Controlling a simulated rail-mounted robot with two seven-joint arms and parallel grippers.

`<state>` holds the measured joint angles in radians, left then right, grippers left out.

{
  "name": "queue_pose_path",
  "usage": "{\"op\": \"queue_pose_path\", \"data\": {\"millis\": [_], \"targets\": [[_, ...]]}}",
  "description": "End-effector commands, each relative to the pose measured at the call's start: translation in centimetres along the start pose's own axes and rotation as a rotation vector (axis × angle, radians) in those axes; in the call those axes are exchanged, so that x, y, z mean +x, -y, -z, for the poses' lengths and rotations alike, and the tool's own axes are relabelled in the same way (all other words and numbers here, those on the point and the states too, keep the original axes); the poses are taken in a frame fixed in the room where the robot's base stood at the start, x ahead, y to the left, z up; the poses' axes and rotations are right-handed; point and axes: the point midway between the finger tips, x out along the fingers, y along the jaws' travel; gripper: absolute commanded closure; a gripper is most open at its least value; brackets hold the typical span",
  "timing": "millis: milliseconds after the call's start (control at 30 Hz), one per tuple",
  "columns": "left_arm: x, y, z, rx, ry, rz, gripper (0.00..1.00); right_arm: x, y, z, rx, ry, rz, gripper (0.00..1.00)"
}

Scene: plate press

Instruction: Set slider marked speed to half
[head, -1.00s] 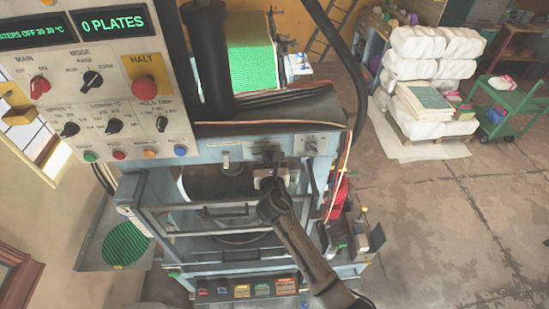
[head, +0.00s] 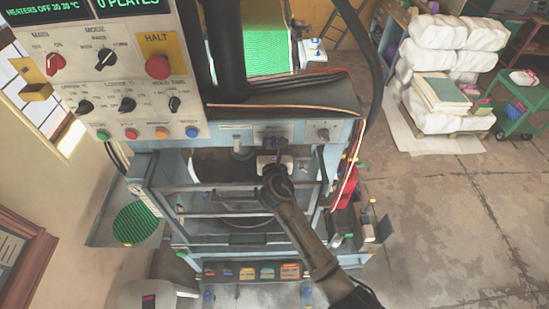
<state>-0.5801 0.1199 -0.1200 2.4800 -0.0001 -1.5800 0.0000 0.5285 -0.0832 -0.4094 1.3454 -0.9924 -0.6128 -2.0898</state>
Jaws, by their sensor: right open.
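My right gripper (head: 273,152) is at the front of the press, just below the blue-grey front strip (head: 300,133) under the dark top. Its arm comes in from the lower right and hides part of the press behind it. The jaws are open, but the fingers are small and dark against the strip. A small dark fitting (head: 270,132) on the strip is right above the fingertips. I cannot read its label or tell whether it is the speed slider, nor whether the fingers touch it. My left gripper is not in view.
The control panel (head: 115,125) with knobs, coloured buttons and a red HALT button (head: 157,67) is at the upper left. A small knob (head: 322,133) is right of the gripper. White sacks (head: 432,68) and a green cart (head: 515,115) stand at the right. The floor between is clear.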

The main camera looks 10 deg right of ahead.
Motion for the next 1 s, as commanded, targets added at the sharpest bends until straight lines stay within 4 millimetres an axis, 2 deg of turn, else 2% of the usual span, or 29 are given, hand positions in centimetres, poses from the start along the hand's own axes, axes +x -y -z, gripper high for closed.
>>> {"op": "queue_pose_path", "data": {"millis": [167, 600, 800, 1000], "targets": [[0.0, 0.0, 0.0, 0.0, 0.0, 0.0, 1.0, -2.4, 0.0, 0.1, -0.001, -0.001, -0.002, 0.6], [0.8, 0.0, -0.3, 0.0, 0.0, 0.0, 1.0, -10.5, 0.0, 0.2, 0.0, -0.001, -0.001, 0.6], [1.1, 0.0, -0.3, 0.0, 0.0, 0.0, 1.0, -12.5, 0.0, 0.1, -0.001, -0.001, -0.001, 0.6], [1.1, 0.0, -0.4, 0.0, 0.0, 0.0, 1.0, -13.3, 0.0, 0.1, -0.002, -0.002, 0.0, 0.6]]}}
